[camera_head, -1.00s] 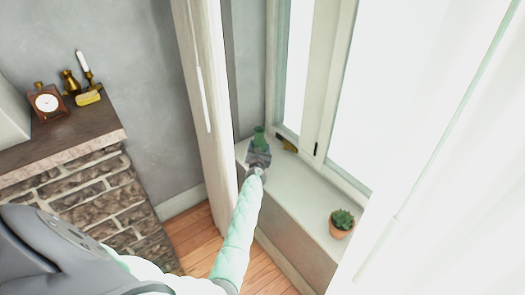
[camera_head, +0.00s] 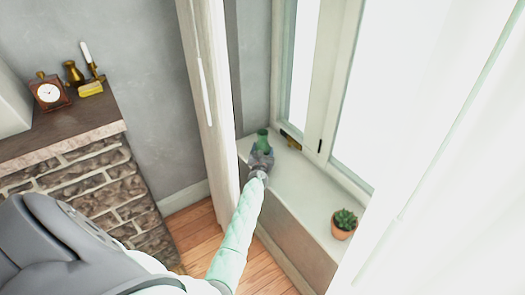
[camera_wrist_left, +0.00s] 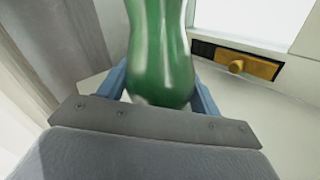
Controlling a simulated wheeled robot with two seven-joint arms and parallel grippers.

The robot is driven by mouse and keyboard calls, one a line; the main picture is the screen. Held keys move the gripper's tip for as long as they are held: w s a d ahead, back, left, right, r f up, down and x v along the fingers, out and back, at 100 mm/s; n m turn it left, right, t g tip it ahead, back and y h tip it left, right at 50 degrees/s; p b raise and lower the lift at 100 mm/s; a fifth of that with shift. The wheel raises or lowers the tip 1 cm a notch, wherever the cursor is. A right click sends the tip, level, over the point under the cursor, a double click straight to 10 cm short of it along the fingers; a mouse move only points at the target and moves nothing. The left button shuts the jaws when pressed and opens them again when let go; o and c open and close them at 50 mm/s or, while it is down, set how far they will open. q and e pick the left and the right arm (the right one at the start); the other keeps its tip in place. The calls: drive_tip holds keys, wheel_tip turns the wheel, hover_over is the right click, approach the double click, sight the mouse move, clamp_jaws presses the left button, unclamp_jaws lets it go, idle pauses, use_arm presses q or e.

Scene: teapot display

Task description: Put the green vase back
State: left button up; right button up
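The green vase (camera_head: 262,137) is at the far left end of the window sill (camera_head: 304,190), near the window frame. My left gripper (camera_head: 261,155) is at the vase, its arm reaching in from below. In the left wrist view the glossy green vase (camera_wrist_left: 160,50) fills the space between the two blue fingers (camera_wrist_left: 160,88), which sit against its sides. The vase's top is cut off there. Whether its base touches the sill is hidden by the gripper. My right gripper is not in view.
A brass window latch (camera_head: 291,140) is just right of the vase; it also shows in the left wrist view (camera_wrist_left: 248,65). A potted succulent (camera_head: 344,222) stands nearer on the sill. A curtain (camera_head: 207,95) hangs close at left. The mantel (camera_head: 60,130) holds a clock and brass items.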

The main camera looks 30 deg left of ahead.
use_arm(q)
drive_tip(key=o, duration=0.3)
drive_tip(key=shift+o, duration=0.2)
drive_tip(key=shift+s+r, duration=0.1)
drive_tip(key=shift+s, duration=0.05)
drive_tip(key=shift+r, duration=0.15)
drive_tip(key=p+v, duration=0.1)
drive_tip(key=v, duration=0.2)
drive_tip(key=shift+s+d, duration=0.15)
drive_tip(key=shift+s, duration=0.2)
drive_tip(key=p+v, duration=0.1)
drive_tip(key=v, duration=0.5)
drive_tip(key=shift+s+d, duration=0.2)
drive_tip(key=shift+s, duration=0.1)
drive_tip(key=shift+s+d, duration=0.3)
drive_tip(key=shift+s, duration=0.35)
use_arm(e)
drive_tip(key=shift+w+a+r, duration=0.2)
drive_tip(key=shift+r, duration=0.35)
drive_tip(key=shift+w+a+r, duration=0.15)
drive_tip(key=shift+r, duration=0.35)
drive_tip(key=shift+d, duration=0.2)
